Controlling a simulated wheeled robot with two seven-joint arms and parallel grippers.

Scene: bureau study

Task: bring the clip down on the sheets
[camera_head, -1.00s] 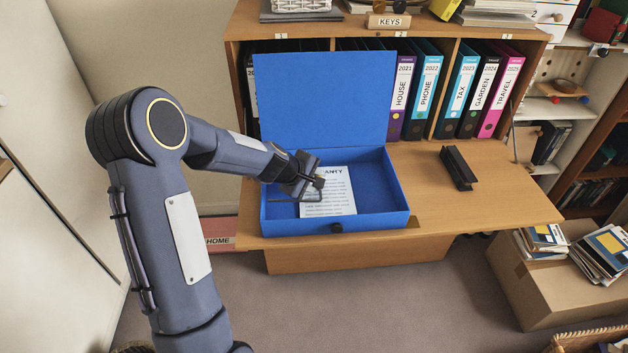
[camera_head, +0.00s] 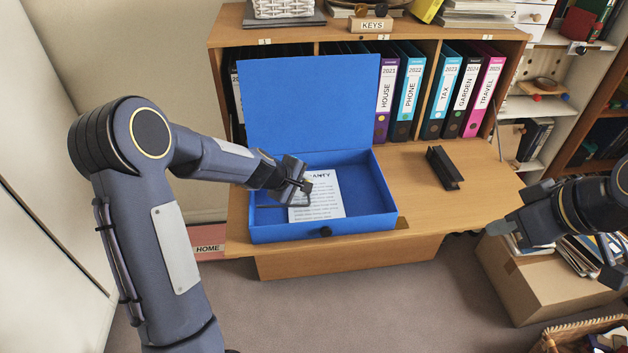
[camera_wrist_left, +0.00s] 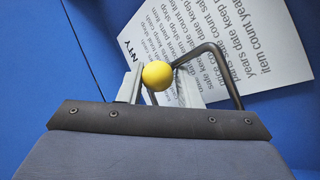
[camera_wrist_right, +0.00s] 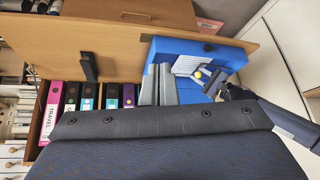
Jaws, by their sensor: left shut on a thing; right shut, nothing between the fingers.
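The open blue box file (camera_head: 375,190) lies on the desk flap with its lid up at the back. The printed sheets (camera_head: 325,200) lie in it. The clip is a dark bent wire (camera_wrist_left: 215,47) with a yellow ball (camera_wrist_left: 157,75) at its end. My left gripper (camera_head: 305,186) is inside the box, shut on the yellow ball. The wire overlaps the sheets (camera_wrist_left: 250,50) in the left wrist view; I cannot tell if it touches them. My right gripper (camera_head: 510,232) is shut and empty, right of the desk; its fingers (camera_wrist_right: 159,75) show close together in the right wrist view.
A black hole punch-like bar (camera_head: 444,168) lies on the flap (camera_head: 480,198), right of the box. Several labelled binders (camera_head: 410,88) stand behind. A cardboard box (camera_head: 545,290) with books is on the floor at right. The flap between box and bar is clear.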

